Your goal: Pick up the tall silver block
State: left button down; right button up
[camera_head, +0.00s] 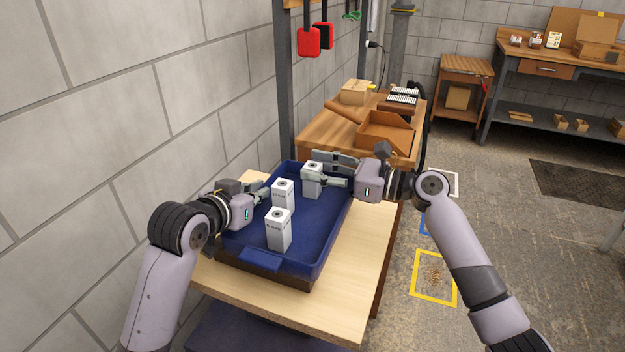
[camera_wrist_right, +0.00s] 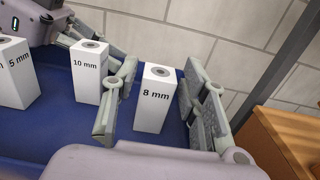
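Three pale, upright blocks with a dark round mark on top stand in the blue tray (camera_head: 318,236); they look white to light silver. The right wrist view labels them 8 mm (camera_wrist_right: 155,100), 10 mm (camera_wrist_right: 88,72) and 5 mm (camera_wrist_right: 16,75). I cannot tell which one is the tall silver block. My right gripper (camera_head: 314,168) is open, with one finger on each side of the 8 mm block (camera_head: 312,184), which stands between them with visible gaps in the wrist view. My left gripper (camera_head: 267,191) is open beside the 10 mm block (camera_head: 283,196), its fingertips partly hidden. The 5 mm block (camera_head: 278,232) stands nearest the front.
The tray lies on a light wooden table (camera_head: 350,300) against a block wall. A wooden bench (camera_head: 318,135) with an open brown box (camera_head: 386,133) stands behind it. A metal post (camera_head: 284,80) rises by the tray's far end. Bare tray floor lies right of the blocks.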

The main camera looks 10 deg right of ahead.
pick_arm(q)
jog(key=shift+r, duration=0.15)
pick_arm(e)
grip_shut()
jog(key=shift+r, duration=0.15)
notch_tip(320, 180, up, 10)
jog(key=shift+f, duration=0.1)
dwell(0.5)
pick_arm(q)
jog(key=c, duration=1.7)
grip_release()
